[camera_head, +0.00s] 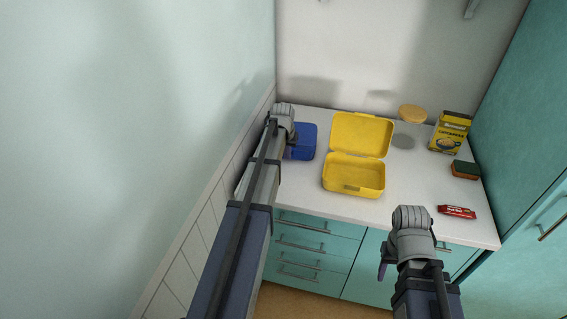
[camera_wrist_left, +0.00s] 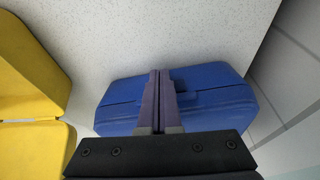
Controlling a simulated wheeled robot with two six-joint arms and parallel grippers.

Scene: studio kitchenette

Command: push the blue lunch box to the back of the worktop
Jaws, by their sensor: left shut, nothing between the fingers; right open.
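The blue lunch box (camera_head: 304,141) is closed and sits on the white worktop (camera_head: 300,198) at the left, near the left wall. It also shows in the left wrist view (camera_wrist_left: 217,98). My left gripper (camera_head: 288,154) is at the left part of the lunch box, partly hiding it in the head view. In the left wrist view its purple fingers (camera_wrist_left: 158,74) are shut together, with nothing between them, and overlap the box; I cannot tell whether they touch it. My right gripper (camera_head: 385,271) is open and empty, in front of the worktop's front edge; its fingers are mostly hidden.
An open yellow lunch box (camera_head: 354,176) stands just right of the blue one. A round tan thing (camera_head: 412,113), a yellow carton (camera_head: 450,132), a sponge (camera_head: 465,170) and a red packet (camera_head: 457,212) are farther right. A tall teal cabinet (camera_head: 530,130) bounds the right side.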

